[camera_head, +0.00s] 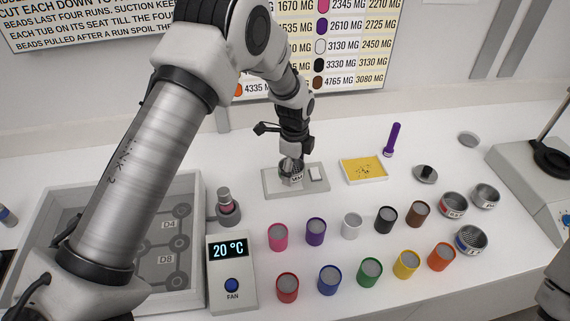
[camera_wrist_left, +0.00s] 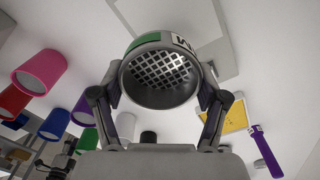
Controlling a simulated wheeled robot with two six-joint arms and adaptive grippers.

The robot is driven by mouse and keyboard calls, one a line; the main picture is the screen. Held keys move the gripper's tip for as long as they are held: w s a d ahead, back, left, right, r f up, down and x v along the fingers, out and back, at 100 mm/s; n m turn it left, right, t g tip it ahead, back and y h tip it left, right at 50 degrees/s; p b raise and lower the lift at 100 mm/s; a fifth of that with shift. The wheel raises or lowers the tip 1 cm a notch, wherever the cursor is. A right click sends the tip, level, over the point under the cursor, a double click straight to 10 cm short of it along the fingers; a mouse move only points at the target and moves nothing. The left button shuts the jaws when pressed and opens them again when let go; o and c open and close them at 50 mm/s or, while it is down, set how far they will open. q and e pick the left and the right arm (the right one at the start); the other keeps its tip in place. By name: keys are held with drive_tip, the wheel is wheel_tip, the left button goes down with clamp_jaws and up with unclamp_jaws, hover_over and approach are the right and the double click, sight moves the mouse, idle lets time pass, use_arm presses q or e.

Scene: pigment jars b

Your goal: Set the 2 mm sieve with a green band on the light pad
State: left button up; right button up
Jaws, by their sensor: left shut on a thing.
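The sieve with a green band (camera_wrist_left: 166,72) is between the fingers of my left gripper (camera_wrist_left: 160,100), which is shut on it. Its mesh, metal rim and part of a label show in the left wrist view. In the head view the sieve (camera_head: 291,179) is low over the light pad (camera_head: 275,187), under my left gripper (camera_head: 291,164). I cannot tell whether its bottom touches the pad. The pad also shows behind the sieve in the left wrist view (camera_wrist_left: 215,65).
Several coloured jars, such as the pink jar (camera_head: 278,238), stand in front of the pad. Other sieves (camera_head: 470,240) are at the right. A yellow tray (camera_head: 364,180) and purple torch (camera_head: 391,140) lie right of the pad. A fan box (camera_head: 232,285) is front left.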

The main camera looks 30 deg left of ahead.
use_arm(q)
drive_tip(key=a, duration=0.1)
drive_tip(key=w+a, duration=0.1)
drive_tip(key=a, duration=0.1)
drive_tip(key=shift+w+f+p, duration=0.1)
drive_tip(key=shift+w+p, duration=0.1)
drive_tip(key=shift+p, duration=0.2)
drive_tip(key=f+p, duration=0.2)
drive_tip(key=f, duration=0.1)
drive_tip(key=shift+s, duration=0.2)
drive_tip(key=shift+w+a+f, duration=0.1)
drive_tip(key=shift+w+f, duration=0.05)
drive_tip(key=shift+f, duration=0.15)
drive_tip(key=shift+f+b, duration=0.2)
drive_tip(key=shift+b, duration=0.15)
drive_tip(key=o, duration=1.3)
drive_tip(key=shift+r, duration=0.1)
